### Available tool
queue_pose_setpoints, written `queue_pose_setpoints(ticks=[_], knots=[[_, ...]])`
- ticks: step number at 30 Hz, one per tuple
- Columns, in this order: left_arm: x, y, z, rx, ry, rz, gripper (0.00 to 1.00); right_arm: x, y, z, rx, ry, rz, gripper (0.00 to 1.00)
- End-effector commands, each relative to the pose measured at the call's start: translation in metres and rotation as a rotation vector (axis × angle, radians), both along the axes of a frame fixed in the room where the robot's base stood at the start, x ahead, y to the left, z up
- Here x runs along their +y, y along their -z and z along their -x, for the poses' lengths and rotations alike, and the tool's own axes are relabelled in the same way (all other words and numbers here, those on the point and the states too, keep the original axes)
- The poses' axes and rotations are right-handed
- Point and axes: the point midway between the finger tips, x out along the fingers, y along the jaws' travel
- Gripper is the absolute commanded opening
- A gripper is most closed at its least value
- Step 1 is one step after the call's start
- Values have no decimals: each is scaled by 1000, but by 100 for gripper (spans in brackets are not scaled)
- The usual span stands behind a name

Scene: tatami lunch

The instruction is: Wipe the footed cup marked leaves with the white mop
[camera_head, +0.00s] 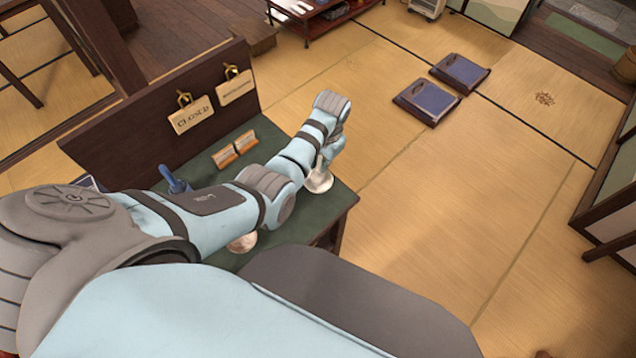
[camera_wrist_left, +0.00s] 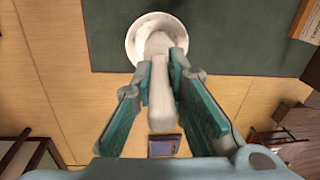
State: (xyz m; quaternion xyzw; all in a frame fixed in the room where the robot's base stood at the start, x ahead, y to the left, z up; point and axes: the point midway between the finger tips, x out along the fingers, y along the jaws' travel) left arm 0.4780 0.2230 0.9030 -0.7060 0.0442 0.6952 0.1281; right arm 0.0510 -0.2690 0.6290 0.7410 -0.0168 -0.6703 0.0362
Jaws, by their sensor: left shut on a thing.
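My left gripper (camera_head: 328,148) is over the near right part of the green table (camera_head: 325,205). In the left wrist view, its two teal fingers (camera_wrist_left: 161,78) are shut on a long white piece, which looks like the white mop (camera_wrist_left: 162,105). The far end of this piece meets a round white vessel with a pale rim (camera_wrist_left: 131,40), likely the footed cup, at the table's edge. Whether they touch is unclear. A white thing also shows below the gripper in the head view (camera_head: 319,184). No leaf mark is visible. My right gripper is out of view.
Another whitish round thing (camera_head: 243,243) is partly hidden under my left arm. Open tatami (camera_head: 430,220) lies right.

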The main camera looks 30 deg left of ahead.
Motion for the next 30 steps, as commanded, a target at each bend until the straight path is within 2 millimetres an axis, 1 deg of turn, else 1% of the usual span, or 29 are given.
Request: queue_pose_setpoints(ticks=[1,3,6,9,17,20,23,27,30], knots=[[2,-1,-1,1,-135,-1,0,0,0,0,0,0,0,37],[3,0,0,1,-330,-1,0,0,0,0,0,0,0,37],[4,0,0,1,-487,-1,0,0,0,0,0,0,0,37],[4,0,0,0,-516,-1,0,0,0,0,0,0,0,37],[4,0,1,0,-492,0,0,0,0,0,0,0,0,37],[3,0,1,-1,-338,1,0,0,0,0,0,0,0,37],[2,1,2,-1,-55,0,0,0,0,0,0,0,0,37],[0,1,3,0,377,-1,0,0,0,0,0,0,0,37],[-1,1,4,-1,607,0,0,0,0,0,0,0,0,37]])
